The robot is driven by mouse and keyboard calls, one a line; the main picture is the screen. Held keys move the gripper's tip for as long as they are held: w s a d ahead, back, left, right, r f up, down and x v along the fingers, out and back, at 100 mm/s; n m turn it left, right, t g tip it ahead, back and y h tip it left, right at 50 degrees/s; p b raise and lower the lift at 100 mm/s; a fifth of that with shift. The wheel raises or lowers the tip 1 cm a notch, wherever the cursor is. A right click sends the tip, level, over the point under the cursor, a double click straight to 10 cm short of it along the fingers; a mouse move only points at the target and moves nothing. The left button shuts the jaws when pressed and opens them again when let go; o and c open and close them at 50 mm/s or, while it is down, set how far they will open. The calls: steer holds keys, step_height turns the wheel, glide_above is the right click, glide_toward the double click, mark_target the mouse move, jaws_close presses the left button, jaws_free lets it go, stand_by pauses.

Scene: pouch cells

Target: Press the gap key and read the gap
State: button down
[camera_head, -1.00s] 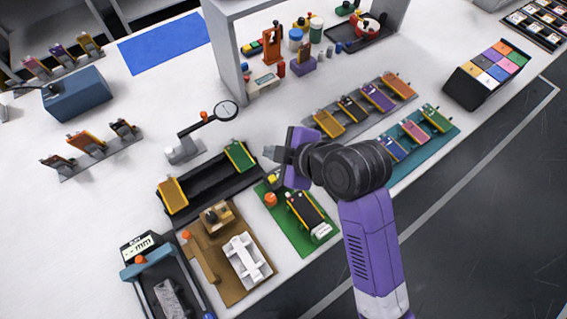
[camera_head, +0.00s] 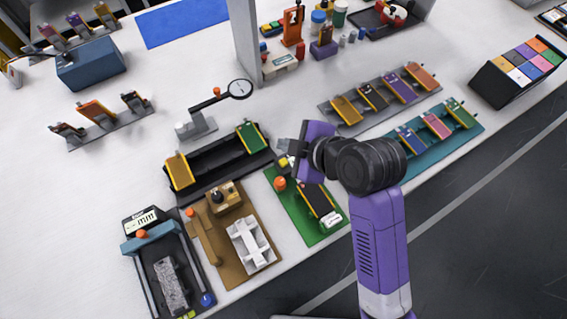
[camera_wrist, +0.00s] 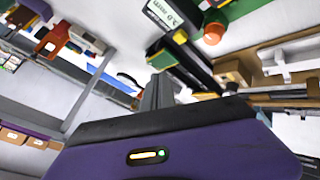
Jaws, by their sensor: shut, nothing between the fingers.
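My gripper (camera_head: 291,148) is shut and empty, over the counter at the upper end of a green board (camera_head: 319,232); its fingers also show in the wrist view (camera_wrist: 158,91). The board carries an orange knob (camera_head: 280,183), a small yellow piece (camera_head: 283,161) and a dark, yellow-edged slab (camera_head: 317,199). A gauge (camera_head: 155,238) at lower left has a display (camera_head: 141,220) ending in "mm" and an orange knob (camera_head: 141,234); its digits are too small to read. The wrist view shows a tilted "mm" display (camera_wrist: 172,15). I cannot tell which piece is the gap key.
A black tray (camera_head: 218,169) with orange and green pieces lies left of my gripper. A magnifier (camera_head: 240,89) stands behind it. A brown board (camera_head: 235,278) with a white fixture (camera_head: 250,245) lies in front. Racks of colored cells (camera_head: 437,126) stand to the right.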

steer(key=b, duration=0.3)
glide_above(286, 167)
steer(key=shift+f, duration=2.55)
steer(key=shift+f, duration=0.1)
steer(key=shift+f, duration=0.35)
steer(key=shift+f+b, duration=0.5)
steer(key=shift+f, duration=0.05)
steer(key=shift+r, duration=0.1)
stand_by(0.4)
steer(key=shift+r+p, duration=0.9)
steer(key=shift+p, duration=0.05)
step_height(286, 167, up, 5)
steer(key=p, duration=0.4)
steer(key=shift+p, duration=0.3)
